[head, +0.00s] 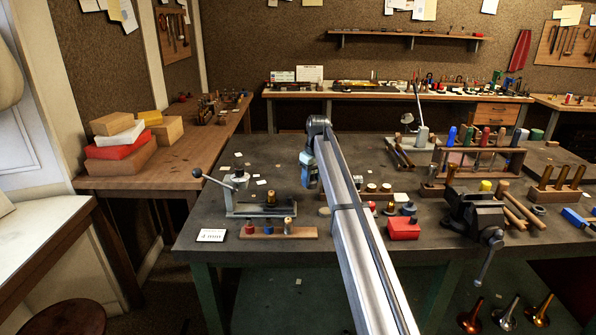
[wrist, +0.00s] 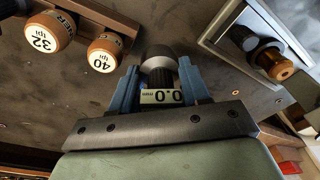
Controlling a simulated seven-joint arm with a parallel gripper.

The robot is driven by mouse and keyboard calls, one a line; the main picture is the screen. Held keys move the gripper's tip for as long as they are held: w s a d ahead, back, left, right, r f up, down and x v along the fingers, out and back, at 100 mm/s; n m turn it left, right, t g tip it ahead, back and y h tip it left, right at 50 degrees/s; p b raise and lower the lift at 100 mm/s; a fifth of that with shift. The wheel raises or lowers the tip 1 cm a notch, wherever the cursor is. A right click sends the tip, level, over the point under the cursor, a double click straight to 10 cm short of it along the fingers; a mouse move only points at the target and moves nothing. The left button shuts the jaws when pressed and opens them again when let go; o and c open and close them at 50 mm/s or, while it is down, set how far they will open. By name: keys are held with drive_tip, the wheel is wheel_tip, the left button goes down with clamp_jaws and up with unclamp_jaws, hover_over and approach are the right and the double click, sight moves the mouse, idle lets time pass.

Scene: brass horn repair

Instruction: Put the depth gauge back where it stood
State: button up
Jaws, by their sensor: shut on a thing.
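My gripper (wrist: 158,80) is shut on the depth gauge (wrist: 160,97). In the wrist view the gauge sits between the two blue fingers. Its white display reads 0.0 mm, and a dark grey round end shows beyond the fingertips. In the head view my gripper (head: 309,178) is over the middle of the dark workbench (head: 330,255), right of the grey lever fixture (head: 250,211). The gauge cannot be made out there. Whether its lower end touches the bench cannot be told.
In the wrist view, round wooden-topped pieces marked 32 tpi (wrist: 48,32) and 40 tpi (wrist: 104,52) stand at upper left. A wooden strip (head: 262,233) with small parts is at the bench front. A red box (head: 404,228) and vise (head: 474,212) stand right.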

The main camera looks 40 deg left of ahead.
sight(308, 197)
drive_tip(key=shift+w+a+r+n, duration=0.1)
drive_tip(key=shift+w+a+n, duration=0.2)
drive_tip(key=shift+a, duration=0.45)
drive_tip(key=shift+n, duration=0.3)
drive_tip(key=shift+f, duration=2.85)
drive_tip(key=shift+f, duration=0.15)
drive_tip(key=o, duration=1.7)
drive_tip(key=shift+w, duration=0.15)
drive_tip(key=shift+r, duration=0.3)
drive_tip(key=shift+s+r, duration=0.2)
drive_tip(key=shift+r, duration=3)
